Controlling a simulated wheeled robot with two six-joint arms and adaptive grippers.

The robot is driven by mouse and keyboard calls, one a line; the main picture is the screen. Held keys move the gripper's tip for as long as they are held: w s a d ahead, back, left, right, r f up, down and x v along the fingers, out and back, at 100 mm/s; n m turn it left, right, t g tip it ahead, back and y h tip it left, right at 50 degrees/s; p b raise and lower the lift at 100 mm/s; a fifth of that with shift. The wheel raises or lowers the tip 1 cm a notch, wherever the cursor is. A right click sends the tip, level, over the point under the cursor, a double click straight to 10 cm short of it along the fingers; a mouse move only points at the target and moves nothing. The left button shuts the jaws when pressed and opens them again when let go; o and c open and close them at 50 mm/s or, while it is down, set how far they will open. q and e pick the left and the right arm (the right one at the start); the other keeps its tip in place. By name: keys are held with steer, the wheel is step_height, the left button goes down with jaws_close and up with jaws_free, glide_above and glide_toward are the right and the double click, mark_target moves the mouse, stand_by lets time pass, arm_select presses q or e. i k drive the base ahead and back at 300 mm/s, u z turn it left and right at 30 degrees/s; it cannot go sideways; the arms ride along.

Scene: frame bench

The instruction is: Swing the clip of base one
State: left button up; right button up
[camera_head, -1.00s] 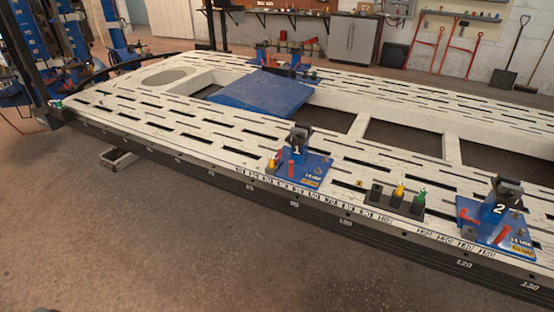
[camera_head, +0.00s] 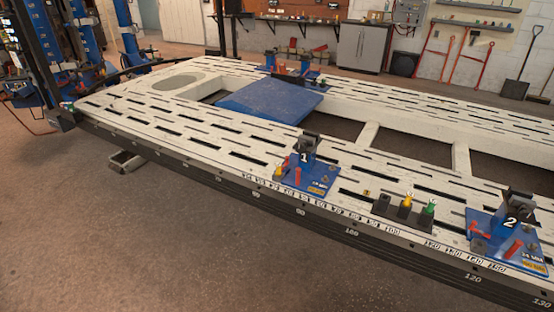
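Base one (camera_head: 318,177) is a blue plate with an upright post marked 1, standing near the front edge of the white slotted frame bench (camera_head: 215,150). A dark clip or clamp head (camera_head: 311,143) sits on top of its post. Red and yellow pieces stand on the plate's left part. Base two (camera_head: 505,240), a like blue base marked 2, stands farther right on the same edge. The clip's exact position is too small to tell. Neither of my grippers is in view.
A dark holder (camera_head: 403,211) with a yellow and a green piece stands between the two bases. A blue ramp-like plate (camera_head: 270,97) lies in the bench's middle. More blue bases stand at the far side. The floor (camera_head: 150,240) in front is clear.

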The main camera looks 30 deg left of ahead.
mark_target(283, 167)
steer(key=u, duration=0.7)
steer(key=i, duration=0.85)
steer(key=u, duration=0.9)
steer(key=i, duration=1.4)
steer(key=z, duration=0.7)
steer(key=i, duration=0.8)
steer(key=z, duration=0.9)
